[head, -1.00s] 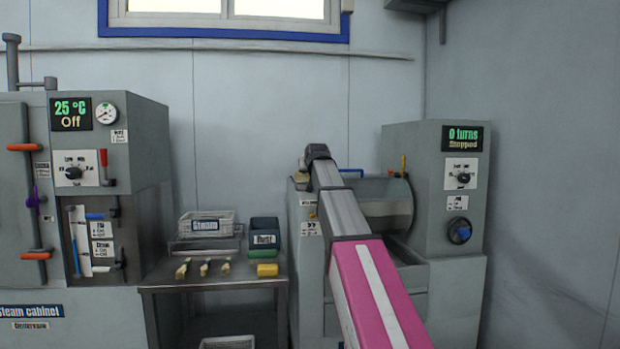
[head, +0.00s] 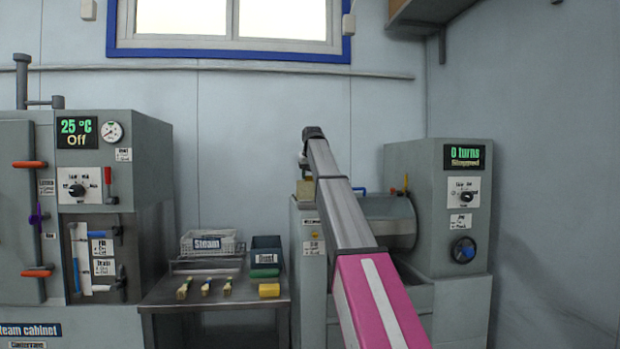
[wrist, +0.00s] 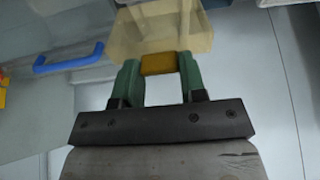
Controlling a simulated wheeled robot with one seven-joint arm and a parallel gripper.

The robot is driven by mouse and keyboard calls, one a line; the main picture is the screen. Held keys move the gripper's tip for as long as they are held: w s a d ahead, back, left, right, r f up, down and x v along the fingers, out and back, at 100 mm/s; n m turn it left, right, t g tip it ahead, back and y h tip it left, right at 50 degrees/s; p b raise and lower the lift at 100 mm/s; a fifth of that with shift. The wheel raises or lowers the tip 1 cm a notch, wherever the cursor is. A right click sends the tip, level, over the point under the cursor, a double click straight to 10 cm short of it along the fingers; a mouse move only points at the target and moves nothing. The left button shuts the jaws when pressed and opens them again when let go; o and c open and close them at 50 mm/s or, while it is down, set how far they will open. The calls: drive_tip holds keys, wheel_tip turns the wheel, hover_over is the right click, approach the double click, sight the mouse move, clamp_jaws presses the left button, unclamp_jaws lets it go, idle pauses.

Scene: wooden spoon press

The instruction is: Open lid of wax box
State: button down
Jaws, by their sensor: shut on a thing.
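The wax box (head: 306,190) is a small cream box at the top left of the press, partly hidden behind my arm in the head view. In the wrist view, a translucent cream block-shaped part (wrist: 165,38), seemingly of the wax box, lies just beyond my fingers. An orange-yellow handle-like piece (wrist: 158,64) sits at its near edge. My gripper (wrist: 158,75) has green fingers on both sides of this piece and is shut on it. I cannot tell whether the lid is lifted. In the head view my fingers are too small to make out.
The press has a drum (head: 390,222) right of the box and a control cabinet (head: 440,220) reading 0 turns. A blue handle (wrist: 68,60) shows left of my gripper. A steel table (head: 215,297) with bins and small tools stands left, beside the steam cabinet (head: 110,150).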

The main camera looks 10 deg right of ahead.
drive_tip(key=w+f+g, duration=0.1)
drive_tip(key=w, duration=0.9)
drive_tip(key=shift+f, duration=0.4)
drive_tip(key=shift+g, duration=0.3)
drive_tip(key=c, duration=0.7)
unclamp_jaws()
drive_tip(key=shift+s+r, duration=0.1)
